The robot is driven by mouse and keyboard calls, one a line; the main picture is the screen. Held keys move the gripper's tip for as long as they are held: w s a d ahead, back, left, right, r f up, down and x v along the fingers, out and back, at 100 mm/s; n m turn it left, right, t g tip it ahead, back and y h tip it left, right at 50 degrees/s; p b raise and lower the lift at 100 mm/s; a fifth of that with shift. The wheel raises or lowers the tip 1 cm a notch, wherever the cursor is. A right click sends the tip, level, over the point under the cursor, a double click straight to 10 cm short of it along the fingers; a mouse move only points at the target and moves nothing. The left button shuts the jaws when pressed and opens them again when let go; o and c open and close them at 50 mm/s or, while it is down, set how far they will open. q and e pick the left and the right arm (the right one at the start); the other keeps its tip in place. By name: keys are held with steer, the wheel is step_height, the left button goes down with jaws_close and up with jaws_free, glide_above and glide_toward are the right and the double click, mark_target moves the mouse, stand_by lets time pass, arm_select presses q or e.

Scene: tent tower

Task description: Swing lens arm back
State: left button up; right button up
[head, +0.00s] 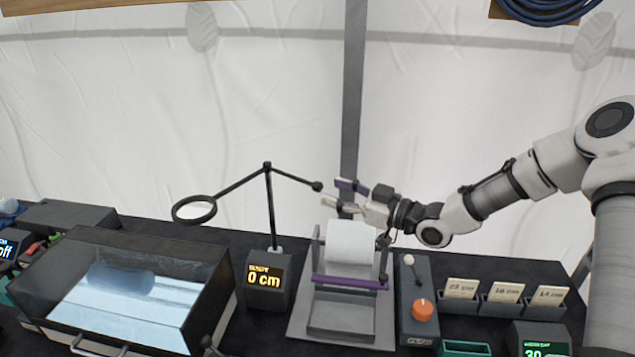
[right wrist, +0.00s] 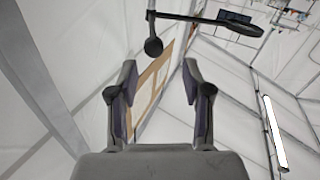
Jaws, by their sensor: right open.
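The lens arm is a thin black bar on a post (head: 270,215), with a ring lens (head: 207,219) at its left end and a round black knob (head: 317,186) at its right end. In the right wrist view the knob (right wrist: 153,46) shows beyond and between the open fingertips (right wrist: 158,74), with the ring lens (right wrist: 240,25) farther off at upper right. My left gripper is not in view.
A display box (head: 268,282) reading 0 cm stands at the post's foot. A stand with a white roll (head: 351,244) and purple bar lies below my right gripper. A control panel with an orange knob (head: 422,309) and card holders (head: 500,307) stand to the right. The air around the knob is clear.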

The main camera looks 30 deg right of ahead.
mark_target(321, 188)
steer(key=w, duration=0.1)
steer(key=w+a, duration=0.1)
steer(key=w, duration=0.1)
steer(key=w+f, duration=0.1)
steer(key=w, duration=0.1)
steer(key=shift+a+p, duration=0.3)
steer(key=shift+p, duration=0.05)
steer(key=shift+w+a, duration=0.15)
steer(key=shift+w, duration=0.2)
steer(key=shift+a+r, duration=0.1)
steer(key=shift+a, duration=0.05)
steer(key=shift+s+a+r, duration=0.1)
steer(key=shift+s+r, duration=0.05)
steer(key=shift+s, duration=0.15)
steer(key=shift+w, duration=0.15)
jaws_close()
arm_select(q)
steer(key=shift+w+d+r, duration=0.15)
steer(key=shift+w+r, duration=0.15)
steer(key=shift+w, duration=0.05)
